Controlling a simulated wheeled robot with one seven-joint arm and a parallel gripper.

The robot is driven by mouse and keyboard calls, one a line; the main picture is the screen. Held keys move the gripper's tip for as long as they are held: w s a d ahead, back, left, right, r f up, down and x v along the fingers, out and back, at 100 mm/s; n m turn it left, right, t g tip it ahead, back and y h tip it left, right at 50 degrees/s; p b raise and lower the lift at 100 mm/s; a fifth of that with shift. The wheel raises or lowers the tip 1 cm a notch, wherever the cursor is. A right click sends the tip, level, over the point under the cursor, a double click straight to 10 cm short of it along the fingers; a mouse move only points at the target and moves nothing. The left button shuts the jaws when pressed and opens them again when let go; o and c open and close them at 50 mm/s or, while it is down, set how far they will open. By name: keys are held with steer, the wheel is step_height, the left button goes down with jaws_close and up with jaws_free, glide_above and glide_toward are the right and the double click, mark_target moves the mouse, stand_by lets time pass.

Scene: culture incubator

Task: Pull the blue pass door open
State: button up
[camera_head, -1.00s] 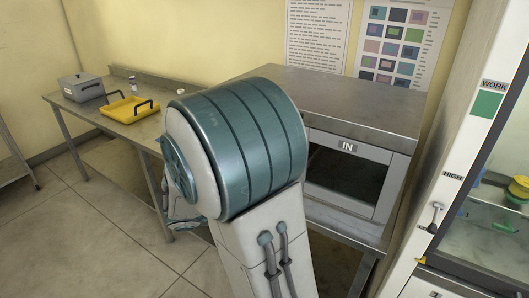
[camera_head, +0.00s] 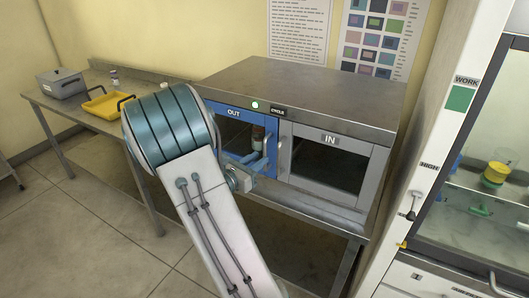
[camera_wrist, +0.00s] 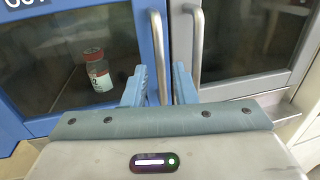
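The blue pass door (camera_head: 228,112), marked OUT, fills the left half of a steel pass box and looks shut. It also shows at the left of the wrist view (camera_wrist: 146,22). Its upright metal handle (camera_wrist: 158,50) runs along the door's right edge. My gripper (camera_wrist: 158,84) has its two blue fingers apart, one on each side of the handle's lower part in the wrist view. I see no firm contact with the bar. In the head view my gripper (camera_head: 262,156) is at the blue door's right side. A bottle with a pale label (camera_wrist: 98,70) stands behind the door's glass.
The grey IN door (camera_head: 328,160) is to the right, its own handle (camera_wrist: 197,45) close beside my right finger. A green lamp (camera_head: 254,105) shows on the box. A side table with a yellow tray (camera_head: 104,104) stands left; a glass-fronted cabinet (camera_head: 440,185) stands right.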

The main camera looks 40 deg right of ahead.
mark_target(265, 168)
steer(key=shift+w+d+p, duration=0.15)
steer(key=shift+w+d, duration=0.05)
steer(key=shift+d, duration=0.8)
steer(key=shift+w+d+p, duration=0.15)
steer(key=shift+d, duration=0.85)
jaws_close()
steer(key=shift+a, duration=0.1)
